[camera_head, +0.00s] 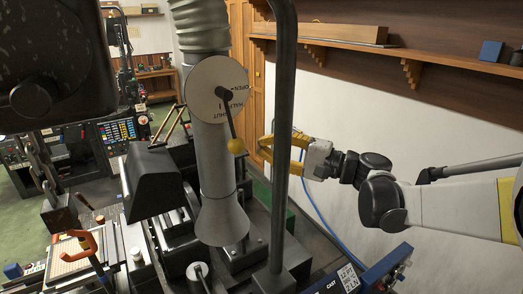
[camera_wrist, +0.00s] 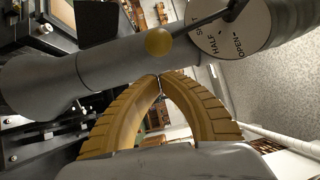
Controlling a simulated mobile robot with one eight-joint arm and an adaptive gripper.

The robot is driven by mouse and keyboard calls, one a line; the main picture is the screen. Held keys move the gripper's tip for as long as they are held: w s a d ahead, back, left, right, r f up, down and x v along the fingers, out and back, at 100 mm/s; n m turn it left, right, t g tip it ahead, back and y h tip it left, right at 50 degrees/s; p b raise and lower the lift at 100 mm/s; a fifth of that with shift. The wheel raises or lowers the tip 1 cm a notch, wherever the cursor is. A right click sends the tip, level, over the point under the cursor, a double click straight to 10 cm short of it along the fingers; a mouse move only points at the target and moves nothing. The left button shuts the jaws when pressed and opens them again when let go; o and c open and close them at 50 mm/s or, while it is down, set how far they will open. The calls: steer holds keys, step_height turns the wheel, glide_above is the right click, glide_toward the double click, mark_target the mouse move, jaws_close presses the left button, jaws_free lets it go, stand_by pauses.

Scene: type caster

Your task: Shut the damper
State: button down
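The damper lever (camera_head: 229,118) has a yellow knob (camera_head: 236,146) and pivots on a pale round dial (camera_head: 208,82) on a grey vertical duct. The dial reads OPEN, HALF and SHUT. The lever hangs down, slightly to the right. My gripper (camera_head: 262,149), with yellow fingers, is right of the knob and apart from it, partly behind a dark pole. In the wrist view the fingertips (camera_wrist: 160,77) meet with nothing held. The knob (camera_wrist: 158,42) shows just beyond the tips, and the dial (camera_wrist: 228,28) is at the upper right.
A dark vertical pole (camera_head: 283,130) crosses the head view in front of my gripper. The grey duct (camera_head: 214,165) flares at its bottom above dark machinery. A wooden shelf (camera_head: 400,65) runs along the right wall. A control panel with buttons (camera_head: 118,130) stands at left.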

mark_target(236, 145)
steer(key=v, duration=0.8)
steer(key=shift+b, duration=0.3)
steer(key=c, duration=1.7)
jaws_free()
steer(key=shift+s+d+r, duration=0.1)
steer(key=shift+d, duration=0.5)
steer(key=shift+s+d+r, duration=0.1)
steer(key=shift+d, duration=0.55)
steer(key=shift+c, duration=0.2)
steer(key=o, duration=0.5)
steer(key=shift+s+a+r+m, duration=0.1)
steer(key=shift+m, duration=0.3)
steer(key=o, duration=0.3)
steer(key=a+m+p, duration=0.1)
steer(key=s+a+m+g, duration=0.1)
steer(key=a+m, duration=0.1)
steer(key=a+r+m+p, duration=0.1)
steer(key=a+m, duration=0.1)
steer(key=shift+s+p, duration=0.25)
steer(key=shift+p, duration=0.05)
steer(key=w+a, duration=0.1)
steer(key=a, duration=0.2)
steer(key=w+a+m+p, duration=0.1)
steer(key=a, duration=0.3)
steer(key=w+a+m, duration=0.1)
steer(key=a, duration=0.3)
steer(key=shift+a+g+p, duration=0.2)
steer(key=shift+g+p, duration=0.15)
steer(key=shift+g, duration=0.05)
steer(key=shift+s, duration=0.1)
